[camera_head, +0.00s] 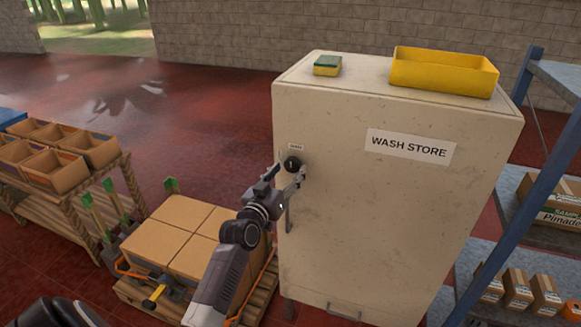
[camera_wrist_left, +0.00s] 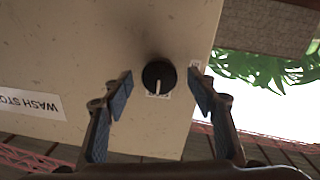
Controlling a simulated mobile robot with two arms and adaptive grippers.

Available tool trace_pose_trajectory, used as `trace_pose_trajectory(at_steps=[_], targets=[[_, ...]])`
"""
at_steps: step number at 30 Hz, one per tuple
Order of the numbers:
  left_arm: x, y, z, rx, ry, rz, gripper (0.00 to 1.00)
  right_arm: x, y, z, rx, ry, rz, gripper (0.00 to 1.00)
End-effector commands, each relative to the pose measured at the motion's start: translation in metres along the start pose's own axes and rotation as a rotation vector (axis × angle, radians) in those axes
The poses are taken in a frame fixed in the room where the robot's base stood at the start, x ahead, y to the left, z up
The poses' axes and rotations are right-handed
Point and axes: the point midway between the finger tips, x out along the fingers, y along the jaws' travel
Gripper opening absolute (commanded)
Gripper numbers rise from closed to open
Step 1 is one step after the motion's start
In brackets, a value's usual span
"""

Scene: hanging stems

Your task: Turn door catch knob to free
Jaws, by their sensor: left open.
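A black round catch knob (camera_head: 292,163) with a white pointer line sits on the upper left of the beige WASH STORE cabinet door (camera_head: 400,215). In the left wrist view the knob (camera_wrist_left: 159,77) lies between the two fingertips, with a gap on each side. My left gripper (camera_head: 287,178) is open just in front of the knob, and it also shows in the left wrist view (camera_wrist_left: 160,88). Whether the fingertips reach around the knob in depth I cannot tell. A small label is beside the knob, partly hidden by it in the wrist view. My right gripper is not in view.
A sponge (camera_head: 327,66) and a yellow tray (camera_head: 443,73) stand on the cabinet. A pallet of boxes (camera_head: 180,235) is left of it; a blue-framed shelf (camera_head: 540,150) is right.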

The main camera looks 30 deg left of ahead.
Motion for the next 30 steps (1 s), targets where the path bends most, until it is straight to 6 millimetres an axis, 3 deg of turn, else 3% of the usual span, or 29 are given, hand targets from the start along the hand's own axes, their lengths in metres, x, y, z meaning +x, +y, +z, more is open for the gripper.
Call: trace_pose_trajectory(at_steps=[6, 15, 26, 30], targets=[[0.014, 0.000, 0.000, 0.001, -0.001, 0.000, 0.53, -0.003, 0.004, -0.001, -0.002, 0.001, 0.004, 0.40], [0.016, 0.000, 0.001, 0.001, -0.001, 0.000, 0.52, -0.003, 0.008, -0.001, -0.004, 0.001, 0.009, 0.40], [0.015, 0.000, 0.001, 0.001, -0.001, 0.000, 0.12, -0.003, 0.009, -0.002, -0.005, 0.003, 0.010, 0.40], [0.015, 0.000, 0.001, -0.003, -0.001, 0.000, 0.11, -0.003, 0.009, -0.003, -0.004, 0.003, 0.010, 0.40]])
